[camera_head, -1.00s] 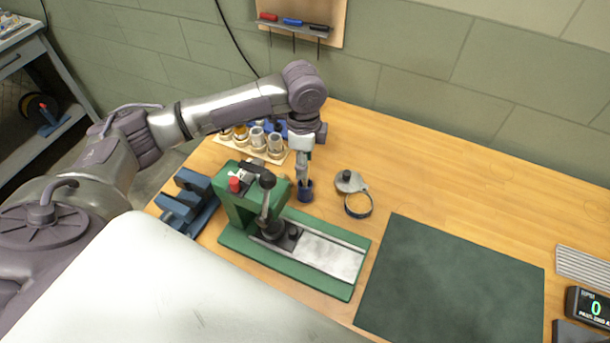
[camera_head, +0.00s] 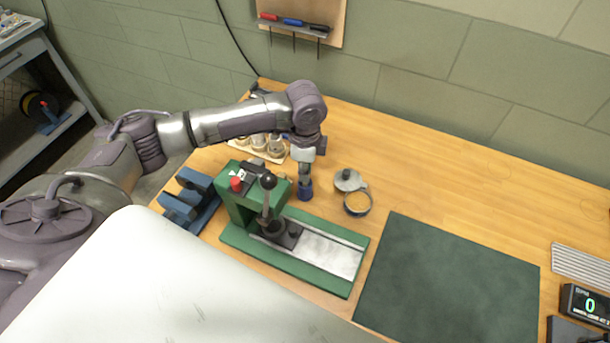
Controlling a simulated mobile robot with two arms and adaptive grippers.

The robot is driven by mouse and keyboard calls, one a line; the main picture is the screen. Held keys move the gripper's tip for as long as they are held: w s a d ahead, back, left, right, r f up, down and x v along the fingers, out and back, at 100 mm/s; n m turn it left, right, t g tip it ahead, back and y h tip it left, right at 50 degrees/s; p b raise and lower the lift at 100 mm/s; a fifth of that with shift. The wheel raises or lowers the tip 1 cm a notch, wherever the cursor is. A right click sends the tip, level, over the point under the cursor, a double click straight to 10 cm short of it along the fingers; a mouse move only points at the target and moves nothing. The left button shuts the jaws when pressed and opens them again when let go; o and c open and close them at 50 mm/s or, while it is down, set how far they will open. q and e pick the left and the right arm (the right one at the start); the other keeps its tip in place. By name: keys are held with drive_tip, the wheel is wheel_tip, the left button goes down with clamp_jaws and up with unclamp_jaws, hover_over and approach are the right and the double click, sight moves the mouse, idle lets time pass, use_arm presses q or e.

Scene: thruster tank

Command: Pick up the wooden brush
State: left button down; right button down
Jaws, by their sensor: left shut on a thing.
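My left gripper (camera_head: 305,178) points straight down at a small blue cup (camera_head: 305,191) behind the green press. It is shut, with its fingertips at the cup's mouth. The wooden brush cannot be made out clearly; what is between the fingers is small and mostly hidden by the gripper and the cup. I cannot tell whether the held thing is clear of the cup's bottom. My right gripper is not in view.
The green press (camera_head: 240,210) with its upright black-knobbed lever stands just in front of the cup. Several jars (camera_head: 260,145) stand behind. A dark green mat (camera_head: 450,285) lies bare at right; the wood behind it is free.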

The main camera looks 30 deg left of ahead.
use_arm(q)
wheel_tip(320, 180, up, 10)
drive_tip(key=shift+b, duration=1.1)
idle(1.5)
